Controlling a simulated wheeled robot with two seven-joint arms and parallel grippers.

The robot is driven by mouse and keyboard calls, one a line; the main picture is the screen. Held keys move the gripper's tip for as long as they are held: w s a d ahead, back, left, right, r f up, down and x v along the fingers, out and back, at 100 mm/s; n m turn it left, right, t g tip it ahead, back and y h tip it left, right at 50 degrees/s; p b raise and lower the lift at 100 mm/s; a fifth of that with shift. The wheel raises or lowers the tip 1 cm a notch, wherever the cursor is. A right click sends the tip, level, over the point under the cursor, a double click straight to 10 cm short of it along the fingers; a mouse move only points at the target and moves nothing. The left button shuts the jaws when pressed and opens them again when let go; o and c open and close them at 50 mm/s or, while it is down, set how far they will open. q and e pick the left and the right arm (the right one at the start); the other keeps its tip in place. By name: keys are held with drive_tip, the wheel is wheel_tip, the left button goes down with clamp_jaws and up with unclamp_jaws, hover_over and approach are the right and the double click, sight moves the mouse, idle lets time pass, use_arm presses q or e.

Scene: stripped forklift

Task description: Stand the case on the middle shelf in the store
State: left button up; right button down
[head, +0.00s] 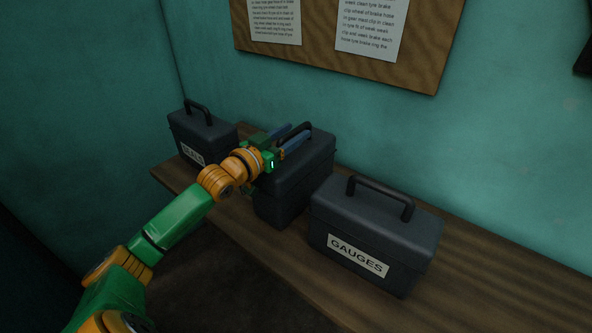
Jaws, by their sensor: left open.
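Three dark grey cases with top handles stand in a row on a wooden bench. The right case (374,231) is labelled GAUGES. My left gripper (297,138) is open at the handle of the middle case, with its blue fingers over the top near the handle. I cannot tell whether the handle lies between the fingers. My right gripper is not in view. No shelf is in view.
The wooden bench (482,271) runs along the teal wall (511,130), with free room to the right of the GAUGES case. A brown board (318,35) with printed sheets hangs above. The floor in front of the bench is dark.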

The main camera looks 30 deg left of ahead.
use_arm(q)
drive_tip(key=shift+s, duration=0.1)
clamp_jaws()
drive_tip(key=shift+r, duration=0.15)
idle(1.2)
